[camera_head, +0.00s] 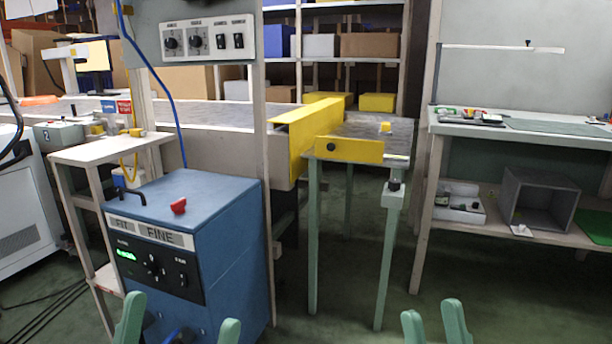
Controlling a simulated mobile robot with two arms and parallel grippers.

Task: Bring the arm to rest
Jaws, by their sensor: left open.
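My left gripper (179,322) shows at the bottom edge, left of centre, as two pale green fingers spread wide apart. It appears in front of the lower part of a blue machine, with nothing visible between its fingers. My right gripper (433,318) shows at the bottom edge, right of centre. Its two green fingers stand apart with a narrower gap, and only floor shows between them. The rest of both arms is out of view.
The blue machine (222,225) with a red knob stands at left front. A conveyor (225,116) with a yellow end guard (348,150) is behind. A small white table (110,149) stands left and a workbench (560,138) right. Green floor (345,310) is open at centre.

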